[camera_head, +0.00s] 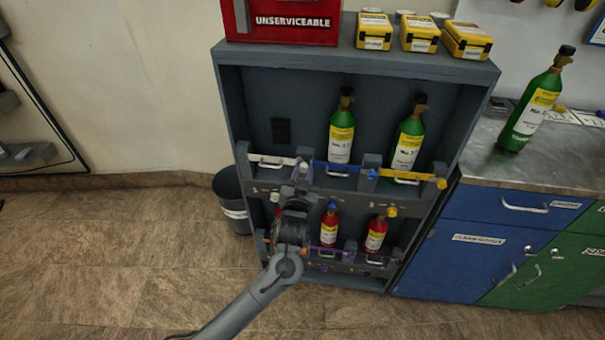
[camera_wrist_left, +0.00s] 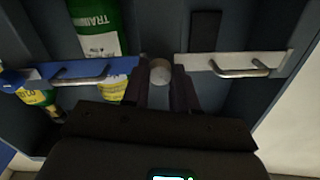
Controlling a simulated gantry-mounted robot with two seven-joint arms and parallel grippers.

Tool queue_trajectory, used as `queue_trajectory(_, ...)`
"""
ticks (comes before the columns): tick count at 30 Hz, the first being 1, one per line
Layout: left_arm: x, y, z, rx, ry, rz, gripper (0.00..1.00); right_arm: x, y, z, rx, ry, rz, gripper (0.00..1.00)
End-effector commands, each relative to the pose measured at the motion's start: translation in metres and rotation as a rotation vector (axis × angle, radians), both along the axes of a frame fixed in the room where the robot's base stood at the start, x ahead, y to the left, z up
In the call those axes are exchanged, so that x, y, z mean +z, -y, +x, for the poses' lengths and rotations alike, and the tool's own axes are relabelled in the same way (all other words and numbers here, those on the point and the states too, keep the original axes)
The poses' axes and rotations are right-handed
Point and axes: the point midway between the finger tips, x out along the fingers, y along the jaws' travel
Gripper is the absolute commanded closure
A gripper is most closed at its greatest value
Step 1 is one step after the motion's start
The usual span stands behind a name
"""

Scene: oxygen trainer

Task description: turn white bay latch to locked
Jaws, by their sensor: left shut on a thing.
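The white bay is the upper left bay of the grey rack, with a white bar (camera_head: 270,158) across its front and no bottle showing behind it. The bar also shows in the left wrist view (camera_wrist_left: 226,63). The round pale white bay latch knob (camera_wrist_left: 160,70) is at the bar's end by the blue bar. My left gripper (camera_head: 299,184) reaches it from the front. In the left wrist view its two fingers (camera_wrist_left: 160,88) are on either side of the knob, shut on it. The latch's locked or unlocked marking cannot be read. My right gripper is not in view.
The blue bar (camera_head: 335,169) and yellow bar (camera_head: 408,178) cross the bays beside it, each with a green bottle behind. Red bottles (camera_head: 329,226) stand on the lower shelf. A green bottle (camera_head: 531,112) stands on the right counter. A dark bin (camera_head: 229,192) stands left of the rack.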

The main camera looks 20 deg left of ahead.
Motion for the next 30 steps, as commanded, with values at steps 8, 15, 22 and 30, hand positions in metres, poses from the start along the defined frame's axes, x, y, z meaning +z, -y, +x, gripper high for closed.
queue_trajectory(8, 0.002, 0.001, 0.0, 0.002, 0.018, -0.114, 1.0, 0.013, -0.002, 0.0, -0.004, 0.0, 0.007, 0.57)
queue_trajectory(15, 0.003, 0.001, 0.0, 0.003, 0.054, -0.308, 1.0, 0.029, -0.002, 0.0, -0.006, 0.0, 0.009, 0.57)
queue_trajectory(22, 0.003, 0.001, 0.0, 0.002, 0.094, -0.516, 1.0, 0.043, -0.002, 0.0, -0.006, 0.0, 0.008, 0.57)
queue_trajectory(30, 0.003, 0.001, 0.0, 0.002, 0.135, -0.723, 1.0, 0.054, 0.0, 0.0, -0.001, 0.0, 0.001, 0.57)
